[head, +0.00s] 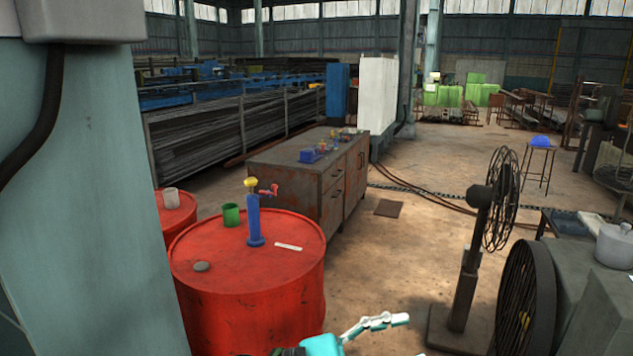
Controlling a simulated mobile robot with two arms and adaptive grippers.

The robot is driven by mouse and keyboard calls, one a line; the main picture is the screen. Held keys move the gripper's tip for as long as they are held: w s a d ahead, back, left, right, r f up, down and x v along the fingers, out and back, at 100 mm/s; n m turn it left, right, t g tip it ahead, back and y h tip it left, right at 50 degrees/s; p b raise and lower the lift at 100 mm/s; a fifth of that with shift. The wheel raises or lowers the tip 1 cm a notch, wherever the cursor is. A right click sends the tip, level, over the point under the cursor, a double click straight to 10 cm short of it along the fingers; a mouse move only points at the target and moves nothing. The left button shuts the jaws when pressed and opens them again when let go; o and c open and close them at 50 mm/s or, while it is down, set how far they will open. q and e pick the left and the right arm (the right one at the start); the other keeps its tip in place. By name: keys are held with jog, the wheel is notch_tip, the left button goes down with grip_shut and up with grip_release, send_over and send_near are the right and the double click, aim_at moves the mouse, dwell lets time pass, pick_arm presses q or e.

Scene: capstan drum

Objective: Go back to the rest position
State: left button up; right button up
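My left gripper (376,325) is at the bottom edge, just right of the red drum's foot. One pale finger shows, pointing right, with a teal part behind it; the rest is cut off by the frame. I cannot tell whether it is open or shut, and I see nothing held in it. My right gripper is not in view. The red drum (245,300) stands at the lower left. On its top are a blue post (254,222) with yellow and red parts, a green cup (231,215), a grey stone-like piece (201,266) and a white strip (289,247).
A teal column (90,200) blocks the left side. A second red drum (178,216) bears a pale cup (171,198). A rusty cabinet (290,181) stands behind the drums. A fan (480,225) and a dark round guard (525,300) stand right. Floor between is mostly clear.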

pick_arm(q)
jog(key=w+a+n+t+y, duration=0.4)
jog(key=a+n+t, duration=0.2)
jog(key=n+t, duration=0.5)
jog(key=w+a+n+t+y, duration=0.35)
jog(key=a+n+t, duration=0.25)
jog(key=n, duration=0.9)
jog(key=s+a+f+n+g+y, duration=0.2)
jog(key=a+f+n+g+y, duration=0.1)
jog(key=a+f+n+y, duration=1.25)
jog(key=s+a+f+n+g+h, duration=0.1)
jog(key=s+a+f+n+g, duration=0.1)
jog(key=s+f+n+g, duration=0.75)
jog(key=s+a+f+n+g+h, duration=0.25)
jog(key=s+f+n, duration=0.35)
jog(key=s, duration=0.8)
notch_tip(320, 180, down, 28)
jog(key=s+m+g, duration=0.1)
jog(key=s+g, duration=0.1)
jog(key=s+a+f+g+y, duration=0.1)
jog(key=s+a+f, duration=0.1)
jog(key=s+f, duration=1.2)
jog(key=shift+s+a+f, duration=0.3)
jog(key=shift+s, duration=0.6)
